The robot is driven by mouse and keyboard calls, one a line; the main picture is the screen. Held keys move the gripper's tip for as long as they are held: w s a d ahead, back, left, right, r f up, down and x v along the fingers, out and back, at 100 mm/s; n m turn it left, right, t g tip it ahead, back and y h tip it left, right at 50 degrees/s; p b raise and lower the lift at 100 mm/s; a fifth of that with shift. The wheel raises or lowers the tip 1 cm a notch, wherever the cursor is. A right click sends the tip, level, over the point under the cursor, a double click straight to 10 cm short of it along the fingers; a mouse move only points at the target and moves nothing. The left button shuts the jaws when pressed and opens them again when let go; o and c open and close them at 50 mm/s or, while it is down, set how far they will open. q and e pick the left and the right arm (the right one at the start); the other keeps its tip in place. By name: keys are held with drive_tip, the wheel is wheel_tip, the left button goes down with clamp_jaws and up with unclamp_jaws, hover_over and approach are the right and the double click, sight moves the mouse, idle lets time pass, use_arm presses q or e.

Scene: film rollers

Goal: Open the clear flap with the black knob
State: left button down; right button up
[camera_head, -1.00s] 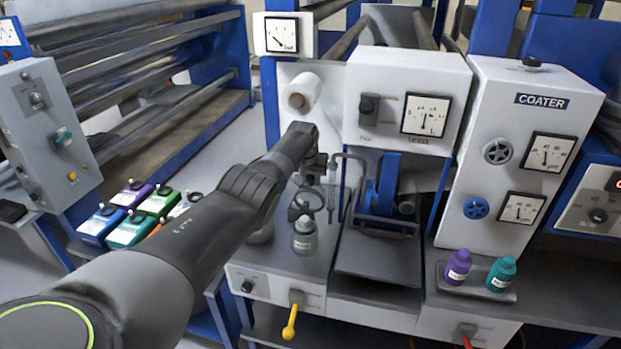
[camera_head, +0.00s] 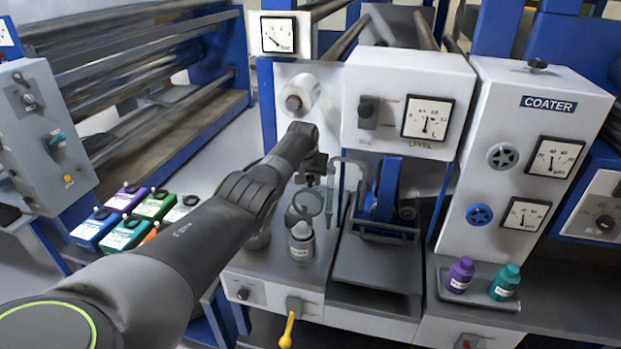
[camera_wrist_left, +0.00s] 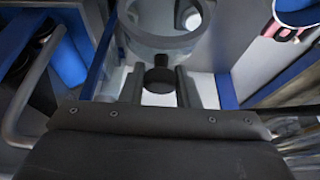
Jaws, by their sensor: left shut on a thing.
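In the left wrist view, a black knob (camera_wrist_left: 160,76) sits between the two fingers of my left gripper (camera_wrist_left: 160,90), which are shut on it. Just beyond the knob is a pale, see-through rounded piece (camera_wrist_left: 150,45); I cannot tell its full outline or how far it is tilted. In the head view my left gripper (camera_head: 314,168) is in front of the machine's grey panel, below a white roll (camera_head: 298,99). There the knob and the clear flap are too small or hidden behind the arm to make out. My right gripper is not in view.
A white level box (camera_head: 385,85) and the coater (camera_head: 500,165) stand to the right. Purple (camera_head: 459,275) and teal (camera_head: 504,282) bottles share a tray. A yellow lever (camera_head: 288,330) hangs below.

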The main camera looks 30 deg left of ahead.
use_arm(q)
drive_tip(key=c, duration=1.1)
unclamp_jaws()
drive_tip(key=shift+w+f, duration=0.1)
drive_tip(key=shift+p+v, duration=0.9)
drive_tip(key=shift+v, duration=0.75)
drive_tip(key=b+v, duration=0.3)
drive_tip(key=v, duration=1.1)
